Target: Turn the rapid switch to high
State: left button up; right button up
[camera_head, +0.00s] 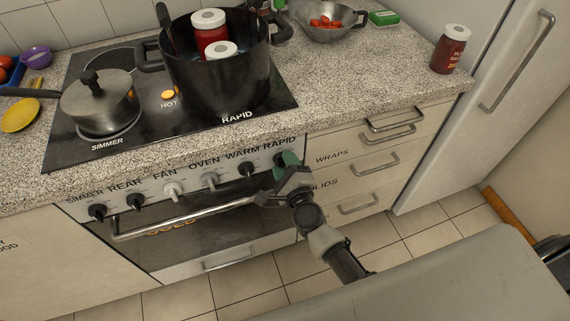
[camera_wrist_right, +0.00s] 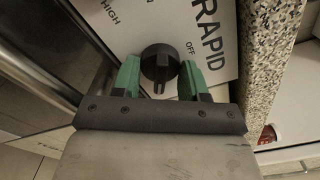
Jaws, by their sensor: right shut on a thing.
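The rapid switch is a round black knob (camera_wrist_right: 160,63) on the stove's pale front panel, below the RAPID label. In the right wrist view, OFF is printed to its upper right and HIGH to its upper left. The way its pointer is set is hard to tell. My right gripper (camera_wrist_right: 160,82) has its green fingers on both sides of the knob, shut on it. In the head view the right gripper (camera_head: 284,165) is at the right end of the knob row and mostly hides the switch. My left gripper is not in view.
A large black pot (camera_head: 215,85) with two red jars stands on the hob's RAPID zone. A lidded pan (camera_head: 98,103) sits on SIMMER. The oven handle bar (camera_head: 185,219) runs just below the knobs. Drawers with handles (camera_head: 375,163) are to the right of my right gripper.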

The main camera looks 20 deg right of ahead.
jog(key=o, duration=0.9)
jog(key=s, duration=0.5)
jog(key=s+b, duration=0.1)
jog(key=s, duration=0.4)
jog(key=shift+s+d, duration=0.2)
jog(key=shift+s, duration=0.2)
